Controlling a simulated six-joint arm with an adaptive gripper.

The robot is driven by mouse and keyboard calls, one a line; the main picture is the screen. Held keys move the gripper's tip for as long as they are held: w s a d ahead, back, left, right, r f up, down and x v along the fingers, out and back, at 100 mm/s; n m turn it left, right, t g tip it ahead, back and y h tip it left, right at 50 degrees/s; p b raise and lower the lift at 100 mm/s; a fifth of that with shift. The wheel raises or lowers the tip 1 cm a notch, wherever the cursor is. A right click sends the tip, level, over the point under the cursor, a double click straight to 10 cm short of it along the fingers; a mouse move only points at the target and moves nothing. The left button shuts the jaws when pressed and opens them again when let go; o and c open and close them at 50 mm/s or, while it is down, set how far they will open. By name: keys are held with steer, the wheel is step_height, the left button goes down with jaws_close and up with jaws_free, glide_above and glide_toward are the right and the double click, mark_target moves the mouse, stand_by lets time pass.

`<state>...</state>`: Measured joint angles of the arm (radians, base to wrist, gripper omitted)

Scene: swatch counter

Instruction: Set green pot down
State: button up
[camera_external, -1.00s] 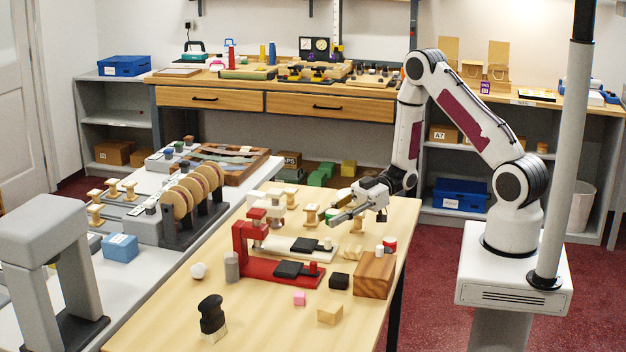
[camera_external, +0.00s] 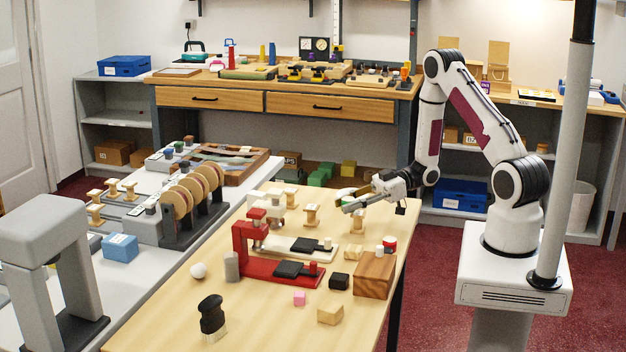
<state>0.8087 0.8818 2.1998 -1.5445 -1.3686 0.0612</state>
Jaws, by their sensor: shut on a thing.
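My gripper (camera_external: 347,204) is in the air above the back right part of the wooden table (camera_external: 262,312), pointing left. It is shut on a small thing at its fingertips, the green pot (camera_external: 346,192). The held pot is clear of the tabletop.
Wooden spools (camera_external: 312,216) stand below and left of my gripper. A red stand (camera_external: 280,268) and a white stand (camera_external: 300,247) carry black pads. The front middle of the table is mostly clear.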

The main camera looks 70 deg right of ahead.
steer(key=s+d, duration=0.2)
steer(key=d, duration=0.1)
steer(key=s+d+m+t+h, duration=0.1)
steer(key=s+d, duration=0.1)
steer(key=d, duration=0.1)
steer(key=s+d+f+m+h, duration=0.1)
steer(key=s+d, duration=0.1)
steer(key=shift+d+t, duration=0.3)
steer(key=shift+d, duration=0.1)
steer(key=s+d, duration=0.1)
steer(key=s, duration=0.2)
steer(key=s+d+f+m+h, duration=0.1)
steer(key=s+d, duration=0.1)
steer(key=s, duration=0.1)
steer(key=s+d+h, duration=0.1)
steer(key=s+d, duration=0.1)
steer(key=s, duration=0.1)
steer(key=shift+d+f+t, duration=0.2)
steer(key=shift+d+t, duration=0.05)
steer(key=shift+t, duration=0.15)
steer(key=s+a+y, duration=0.1)
steer(key=s+a, duration=0.1)
steer(key=s, duration=0.5)
steer(key=s+a+f+n+g+y, duration=0.1)
steer(key=s+a, duration=0.2)
steer(key=s, duration=0.3)
steer(key=shift+s+n, duration=0.3)
steer(key=shift+s, duration=0.05)
